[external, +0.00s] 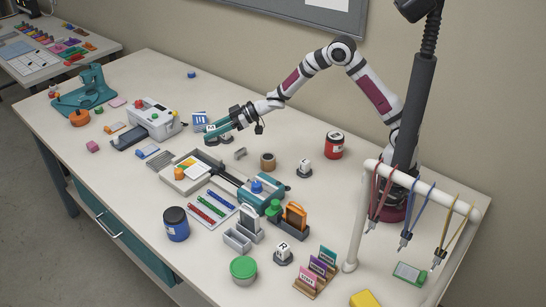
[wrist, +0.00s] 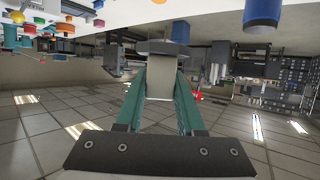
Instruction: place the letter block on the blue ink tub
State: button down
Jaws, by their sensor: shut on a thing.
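My gripper (external: 214,131) is over the far middle of the table, its teal fingers pointing left. It is shut on a letter block (wrist: 161,72), a pale block with a dark grey base, seen between the fingers in the wrist view. The letter on it is not readable there, and the fingers partly hide it in the external view. The blue ink tub (external: 176,224) stands upright near the table's front edge with a dark lid. It is well apart from my gripper. A blue tub-like cylinder, seemingly the same one, shows at the wrist view's top right (wrist: 262,12).
Other letter blocks stand at the right (external: 305,168) and front (external: 283,252). Between gripper and tub lie a grey tray (external: 170,177) and colored pens (external: 207,206). A white machine (external: 155,118) is left of my gripper. A red tub (external: 334,145) stands right.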

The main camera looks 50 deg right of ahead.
jog(key=s+a+r+n+g+y, duration=0.1)
jog(key=s+a+n+g, duration=0.15)
jog(key=a, duration=0.45)
jog(key=s+a+r+n+g+y, duration=0.1)
jog(key=s+a+r, duration=0.15)
jog(key=a, duration=0.55)
send_over(174, 214)
notch_tip(174, 214, down, 7)
jog(key=shift+w+d+f, duration=0.1)
jog(key=shift+d, duration=0.05)
notch_tip(174, 214, down, 4)
jog(key=shift+r+m+t, duration=0.1)
jog(key=shift+m+t, duration=0.15)
jog(key=shift+f, duration=0.25)
jog(key=c, duration=0.5)
grip_release()
